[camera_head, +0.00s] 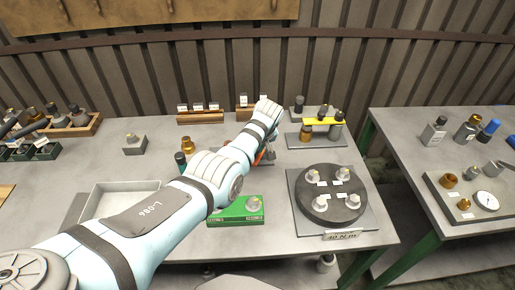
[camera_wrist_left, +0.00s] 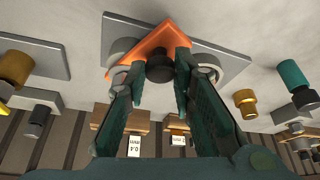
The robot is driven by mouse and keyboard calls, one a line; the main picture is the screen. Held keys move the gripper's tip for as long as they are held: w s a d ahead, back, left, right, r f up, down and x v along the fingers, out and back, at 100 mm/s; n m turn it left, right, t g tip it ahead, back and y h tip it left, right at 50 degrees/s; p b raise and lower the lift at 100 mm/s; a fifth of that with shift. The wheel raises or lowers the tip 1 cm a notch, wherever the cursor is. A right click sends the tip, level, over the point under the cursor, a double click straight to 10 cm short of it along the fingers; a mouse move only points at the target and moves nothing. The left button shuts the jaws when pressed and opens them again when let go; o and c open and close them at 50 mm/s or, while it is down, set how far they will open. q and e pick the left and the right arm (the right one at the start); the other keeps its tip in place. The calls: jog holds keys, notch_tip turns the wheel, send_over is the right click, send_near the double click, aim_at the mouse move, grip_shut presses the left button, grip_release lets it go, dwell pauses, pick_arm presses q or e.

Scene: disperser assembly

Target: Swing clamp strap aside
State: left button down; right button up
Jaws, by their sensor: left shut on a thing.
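The orange strap (camera_wrist_left: 150,42) lies across a grey fixture plate (camera_wrist_left: 228,66) in the left wrist view, with round grey parts on both sides of it. A short black knob (camera_wrist_left: 160,68) sits at the strap's near end. My left gripper (camera_wrist_left: 162,62) has its two dark green fingers around this end, closed on the strap with the knob between them. In the head view only a small orange piece (camera_head: 260,157) shows beside my left wrist, and my arm hides most of the fixture and fingers. My right gripper is in neither view.
A dark round disc with several fittings (camera_head: 331,193) stands on a plate to the right. A fixture with a yellow bar (camera_head: 322,121) stands behind it. A green block (camera_head: 237,210) lies near my forearm. A shallow grey tray (camera_head: 97,204) is at left. Labelled wooden blocks line the back.

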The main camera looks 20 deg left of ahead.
pick_arm(q)
jog(key=shift+f, duration=0.1)
dwell(0.3)
jog(key=c, duration=1.6)
grip_release()
jog(key=shift+c, duration=0.2)
jog(key=shift+w+f, duration=0.15)
jog(key=shift+w, duration=0.1)
jog(key=v, duration=1.2)
jog(key=shift+w+a, duration=0.1)
jog(key=shift+w, duration=0.05)
